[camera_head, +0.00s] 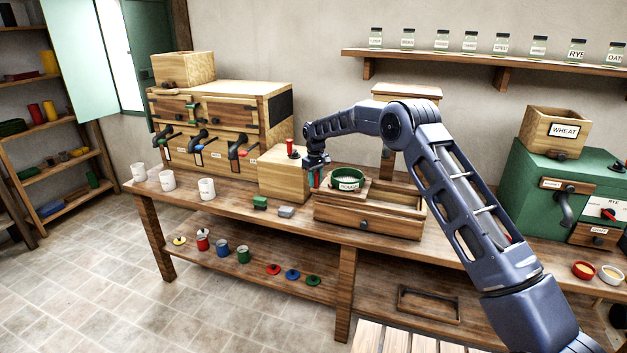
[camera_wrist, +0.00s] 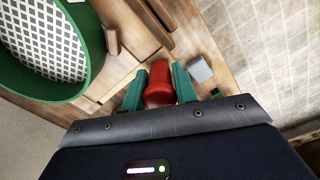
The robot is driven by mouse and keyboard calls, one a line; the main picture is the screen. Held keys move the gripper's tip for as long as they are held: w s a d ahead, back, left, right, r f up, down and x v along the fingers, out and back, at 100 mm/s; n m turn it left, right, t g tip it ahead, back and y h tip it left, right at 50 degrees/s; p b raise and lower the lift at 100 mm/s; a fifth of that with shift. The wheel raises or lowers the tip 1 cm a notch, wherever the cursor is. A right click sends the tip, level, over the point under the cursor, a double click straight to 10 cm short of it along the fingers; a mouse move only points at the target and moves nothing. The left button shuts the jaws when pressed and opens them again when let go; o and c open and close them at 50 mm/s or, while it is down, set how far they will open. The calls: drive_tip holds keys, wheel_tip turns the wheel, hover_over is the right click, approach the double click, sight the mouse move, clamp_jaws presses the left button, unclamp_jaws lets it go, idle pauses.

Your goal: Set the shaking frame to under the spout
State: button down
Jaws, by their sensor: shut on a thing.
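The shaking frame (camera_head: 368,222) appears to be the open wooden tray on the bench, with a green-rimmed round sieve (camera_head: 348,179) over its left part. My gripper (camera_head: 315,181) is at the frame's left end, pointing down. In the wrist view my gripper (camera_wrist: 159,88) has its green fingers shut on a red handle (camera_wrist: 159,82). The sieve's green rim and mesh (camera_wrist: 45,40) show at upper left there. How the handle joins the frame is hidden. I cannot make out the spout for certain.
A wooden box (camera_head: 280,178) with a red knob stands just left of my gripper. A green block (camera_head: 260,202) and a grey block (camera_head: 286,211) lie in front of it. White mugs (camera_head: 206,189) stand farther left. A green mill (camera_head: 545,185) stands at right.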

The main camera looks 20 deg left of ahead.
sight(352, 194)
drive_tip(key=d, duration=1.4)
drive_tip(key=shift+d, duration=0.9)
drive_tip(key=c, duration=1.2)
unclamp_jaws()
drive_tip(key=shift+r, duration=0.1)
wheel_tip(352, 194, up, 11)
